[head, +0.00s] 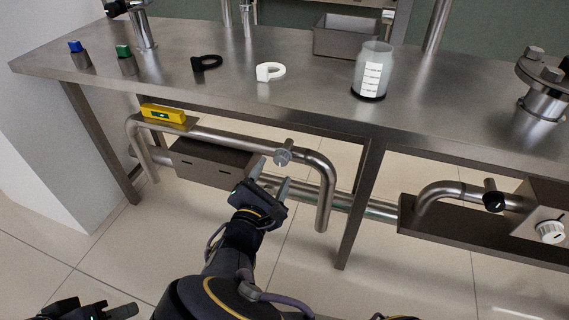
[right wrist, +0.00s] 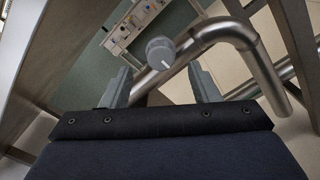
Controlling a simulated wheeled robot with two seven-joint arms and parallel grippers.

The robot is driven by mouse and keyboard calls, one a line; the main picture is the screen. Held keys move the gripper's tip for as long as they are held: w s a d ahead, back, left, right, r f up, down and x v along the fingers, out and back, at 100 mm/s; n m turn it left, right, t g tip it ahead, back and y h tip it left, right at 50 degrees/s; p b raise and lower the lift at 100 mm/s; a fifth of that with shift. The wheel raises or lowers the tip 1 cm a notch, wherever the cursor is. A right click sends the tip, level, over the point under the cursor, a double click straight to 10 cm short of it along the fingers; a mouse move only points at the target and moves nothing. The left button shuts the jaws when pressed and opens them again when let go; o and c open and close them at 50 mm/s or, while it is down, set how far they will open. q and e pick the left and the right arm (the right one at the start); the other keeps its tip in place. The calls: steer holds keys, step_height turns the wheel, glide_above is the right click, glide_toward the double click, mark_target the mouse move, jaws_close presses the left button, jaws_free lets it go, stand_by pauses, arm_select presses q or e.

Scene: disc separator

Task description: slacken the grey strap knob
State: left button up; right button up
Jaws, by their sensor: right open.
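The grey strap knob (head: 283,155) sits on the bent steel pipe (head: 235,142) under the table's front edge. In the right wrist view the knob (right wrist: 160,52) is a round grey disc with a pale mark on its face, ahead of and between the two fingers. My right gripper (head: 270,178) is open and empty, just below and in front of the knob, not touching it as far as I see. It also shows in the right wrist view (right wrist: 160,82). My left gripper (head: 95,309) is at the bottom left, partly cut off, far from the knob.
A brown-grey box (head: 205,164) is under the pipe, left of my right gripper. A yellow device (head: 163,114) is at the pipe's left end. A table leg (head: 362,200) stands right of the pipe. The table (head: 215,100) holds a jar (head: 372,70) and clamps.

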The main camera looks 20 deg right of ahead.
mark_target(280, 162)
steer(key=b+x, duration=0.2)
steer(key=x, duration=0.4)
steer(key=shift+d, duration=0.15)
steer(key=shift+w+d, duration=0.25)
steer(key=shift+w, duration=0.2)
steer(key=shift+c, duration=0.2)
steer(key=c, duration=0.9)
